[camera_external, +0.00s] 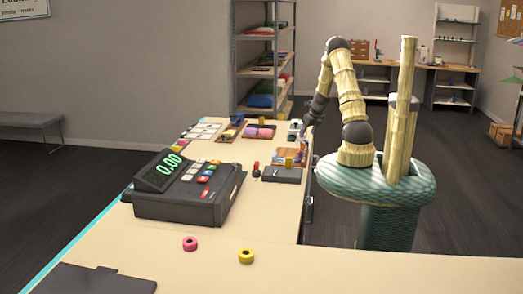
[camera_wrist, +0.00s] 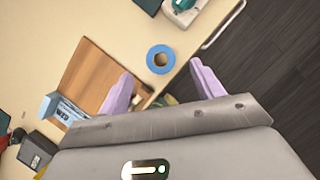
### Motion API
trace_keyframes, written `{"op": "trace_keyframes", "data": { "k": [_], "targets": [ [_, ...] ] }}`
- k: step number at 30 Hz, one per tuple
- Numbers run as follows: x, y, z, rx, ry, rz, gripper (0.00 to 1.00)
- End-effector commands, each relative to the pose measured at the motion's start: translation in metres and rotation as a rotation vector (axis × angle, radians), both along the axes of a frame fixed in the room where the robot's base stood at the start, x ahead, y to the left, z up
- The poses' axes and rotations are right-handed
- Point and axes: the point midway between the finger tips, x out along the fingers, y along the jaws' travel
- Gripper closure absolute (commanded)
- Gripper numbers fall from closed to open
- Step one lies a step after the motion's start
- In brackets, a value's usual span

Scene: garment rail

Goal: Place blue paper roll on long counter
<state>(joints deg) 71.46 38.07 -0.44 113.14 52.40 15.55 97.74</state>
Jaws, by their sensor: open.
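The blue paper roll (camera_wrist: 161,59) is a flat blue ring with a round hole. In the wrist view it lies on the pale counter top near its edge. My gripper (camera_wrist: 160,74) is open, with its two lilac fingers spread. In the picture the roll appears ahead of the gap between the fingertips, with no visible contact. The long counter (camera_external: 268,215) runs away from the external camera, and my gripper (camera_external: 304,138) is low over its right edge near the far end. I cannot make out the blue roll in the external view.
A wooden board (camera_wrist: 90,78) and a small blue-white box (camera_wrist: 62,107) lie left of the roll. A white-and-green device (camera_wrist: 184,10) stands beyond it. A cash register (camera_external: 190,187), pink roll (camera_external: 190,244) and yellow roll (camera_external: 246,256) are on the nearer counter. Bare counter surrounds the rolls.

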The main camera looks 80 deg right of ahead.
Motion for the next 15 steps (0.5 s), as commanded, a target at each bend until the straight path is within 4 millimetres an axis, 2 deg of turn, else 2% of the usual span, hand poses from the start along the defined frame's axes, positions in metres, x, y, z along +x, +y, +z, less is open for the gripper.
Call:
{"op": "trace_keyframes", "data": {
  "k": [15],
  "targets": [
    [0.0035, -0.0028, -0.0121, 0.002, 0.000, -0.001, 0.33]
  ]
}}
